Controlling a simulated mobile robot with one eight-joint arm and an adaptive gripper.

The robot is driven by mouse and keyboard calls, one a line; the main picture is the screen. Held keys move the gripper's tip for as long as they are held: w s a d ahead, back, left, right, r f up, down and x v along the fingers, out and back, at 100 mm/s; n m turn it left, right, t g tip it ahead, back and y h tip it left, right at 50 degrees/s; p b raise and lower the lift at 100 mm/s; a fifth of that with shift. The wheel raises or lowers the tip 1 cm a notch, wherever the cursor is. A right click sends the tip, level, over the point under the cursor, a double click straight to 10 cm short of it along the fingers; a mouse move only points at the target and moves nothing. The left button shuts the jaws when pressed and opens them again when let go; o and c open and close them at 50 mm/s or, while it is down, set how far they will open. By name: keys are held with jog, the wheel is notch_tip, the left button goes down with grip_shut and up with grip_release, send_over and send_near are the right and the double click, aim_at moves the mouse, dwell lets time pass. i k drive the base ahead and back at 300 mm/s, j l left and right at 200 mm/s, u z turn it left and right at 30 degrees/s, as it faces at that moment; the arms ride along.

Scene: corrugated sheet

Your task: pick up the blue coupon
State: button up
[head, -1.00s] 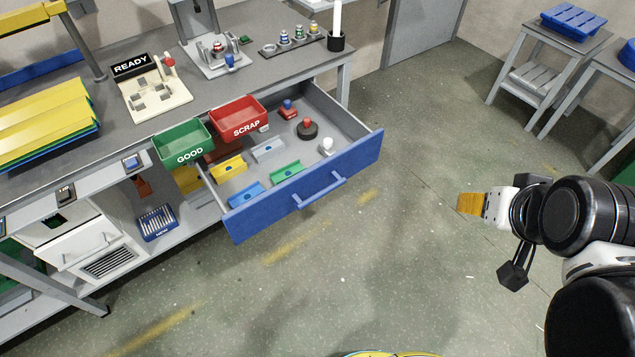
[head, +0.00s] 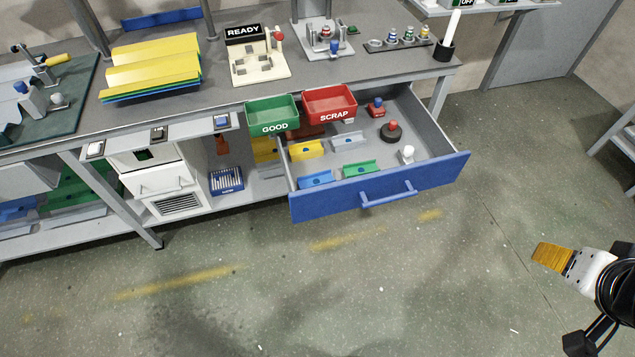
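The blue coupon (head: 316,179), a small bent piece of corrugated sheet, lies in the open blue-fronted drawer (head: 430,192), at its front left corner just behind the front panel. A green coupon (head: 361,168) lies to its right, a yellow one (head: 306,149) behind it, and a grey one (head: 347,140) farther back. My gripper (head: 552,256), with orange fingertips, is at the right edge, over the floor and well apart from the drawer. It is seen from the side, so the gap between its fingers cannot be made out.
A green GOOD bin (head: 272,113) and a red SCRAP bin (head: 330,105) sit above the drawer's back left. A red-topped black knob (head: 391,131) and a white-topped piece (head: 407,154) are in the drawer's right part. The floor (head: 400,285) before the drawer is clear.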

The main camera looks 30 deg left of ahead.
aim_at(324, 177)
jog(key=u, duration=0.4)
jog(key=i+j+u, duration=0.1)
jog(key=u, duration=0.3)
jog(key=i+u, duration=0.15)
jog(key=u, duration=0.3)
jog(key=i+u, duration=0.1)
jog(key=u, duration=0.3)
